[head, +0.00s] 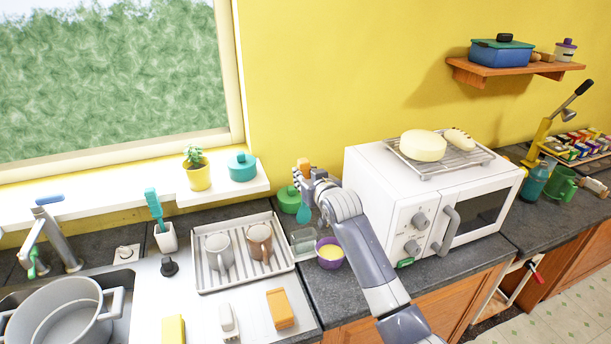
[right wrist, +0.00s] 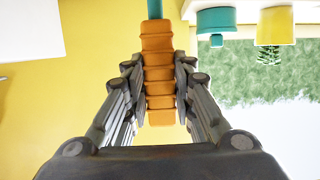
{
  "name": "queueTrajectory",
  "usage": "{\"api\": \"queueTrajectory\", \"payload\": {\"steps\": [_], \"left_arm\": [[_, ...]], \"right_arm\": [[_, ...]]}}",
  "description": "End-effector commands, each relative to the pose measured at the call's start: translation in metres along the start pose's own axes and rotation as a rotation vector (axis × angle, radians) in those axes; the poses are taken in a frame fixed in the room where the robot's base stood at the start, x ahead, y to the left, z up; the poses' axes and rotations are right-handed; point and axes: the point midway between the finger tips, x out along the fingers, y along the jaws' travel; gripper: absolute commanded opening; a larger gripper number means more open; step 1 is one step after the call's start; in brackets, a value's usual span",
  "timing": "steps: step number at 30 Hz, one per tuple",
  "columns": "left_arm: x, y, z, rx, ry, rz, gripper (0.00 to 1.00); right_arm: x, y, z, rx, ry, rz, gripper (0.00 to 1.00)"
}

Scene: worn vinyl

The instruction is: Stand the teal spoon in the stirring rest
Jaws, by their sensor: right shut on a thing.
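The teal spoon has an orange ribbed handle (right wrist: 158,75) and a teal bowl (head: 304,215). My right gripper (head: 305,178) is shut on the handle, and the spoon hangs nearly upright, bowl down, above the counter. In the right wrist view, the gripper (right wrist: 158,90) has its fingers on both sides of the handle, and the teal shaft runs out of the top. Below the spoon stand a small translucent grey-green open container (head: 303,240) and a purple bowl (head: 331,262) with yellow contents. I cannot tell for certain which thing is the stirring rest. My left gripper is not in view.
A green lidded pot (head: 289,199) stands close behind the spoon. A drying rack (head: 205,284) with two mugs lies to the left, and a white microwave (head: 384,190) stands to the right. A white sill (head: 226,187) holds a plant and a teal pot.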

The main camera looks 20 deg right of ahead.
Motion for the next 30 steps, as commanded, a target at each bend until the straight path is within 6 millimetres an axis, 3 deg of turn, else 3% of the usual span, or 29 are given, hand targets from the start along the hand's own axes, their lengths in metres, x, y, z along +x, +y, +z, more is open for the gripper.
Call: {"api": "queueTrajectory", "payload": {"steps": [6, 9, 14, 21, 30], "left_arm": [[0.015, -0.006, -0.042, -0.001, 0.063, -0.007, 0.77], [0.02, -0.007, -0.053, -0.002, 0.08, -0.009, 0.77], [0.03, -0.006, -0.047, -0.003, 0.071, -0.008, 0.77], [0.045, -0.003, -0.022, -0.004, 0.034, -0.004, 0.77], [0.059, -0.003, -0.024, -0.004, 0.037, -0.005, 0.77]], "right_arm": [[0.007, 0.0, 0.024, 0.0, -0.002, 0.0, 0.0], [0.01, 0.0, 0.034, 0.0, -0.001, 0.0, 0.0], [0.015, 0.0, 0.049, 0.0, -0.001, 0.0, 0.0], [0.021, 0.0, 0.072, 0.0, -0.002, 0.0, 0.0], [0.029, 0.0, 0.096, 0.0, -0.001, 0.0, 0.0]]}}
